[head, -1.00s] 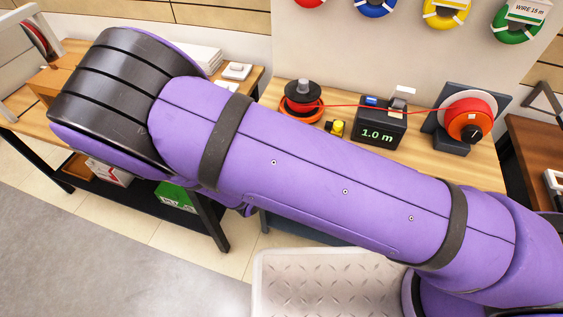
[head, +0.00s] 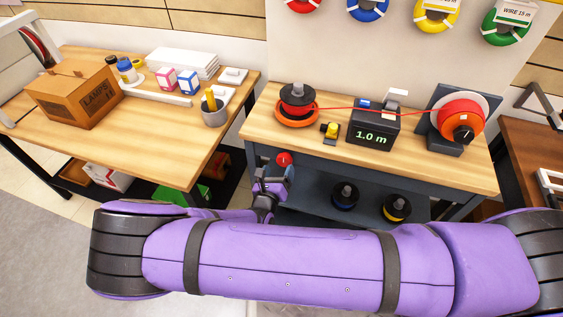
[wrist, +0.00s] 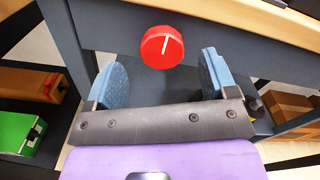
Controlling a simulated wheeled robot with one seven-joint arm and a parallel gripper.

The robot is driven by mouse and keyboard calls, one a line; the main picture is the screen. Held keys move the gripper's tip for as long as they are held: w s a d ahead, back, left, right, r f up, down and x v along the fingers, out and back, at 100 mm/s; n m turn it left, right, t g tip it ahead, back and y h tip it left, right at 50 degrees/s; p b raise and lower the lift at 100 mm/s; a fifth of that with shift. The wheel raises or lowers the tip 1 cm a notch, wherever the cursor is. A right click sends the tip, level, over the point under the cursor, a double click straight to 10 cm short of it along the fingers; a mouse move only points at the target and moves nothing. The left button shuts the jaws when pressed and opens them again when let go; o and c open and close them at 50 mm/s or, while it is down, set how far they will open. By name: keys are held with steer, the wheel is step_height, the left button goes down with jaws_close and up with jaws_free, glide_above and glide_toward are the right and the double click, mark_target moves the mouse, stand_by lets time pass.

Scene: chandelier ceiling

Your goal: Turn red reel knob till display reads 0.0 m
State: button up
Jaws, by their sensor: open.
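The red reel knob (head: 284,159) is a round knob on the dark front of the bench, below its top at the left end. In the wrist view the knob (wrist: 162,46) shows a white pointer line, tilted slightly right of upright. My gripper (wrist: 158,80) is open, its two blue pads apart, with the knob beyond the fingertips and between them in the picture. In the head view my gripper (head: 275,180) is just below and in front of the knob. The display (head: 372,137) on the black meter box reads 1.0 m in green digits.
A red wire runs from the black-topped orange reel (head: 297,107) through the meter to the red reel (head: 462,117) at right. A yellow-handled tool (head: 331,131) sits between. Spools (head: 396,207) stand on the lower shelf. A table with a cardboard box (head: 75,95) is at left.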

mark_target(282, 160)
steer(key=shift+x, duration=2.1)
steer(key=shift+d, duration=0.1)
steer(key=c, duration=0.9)
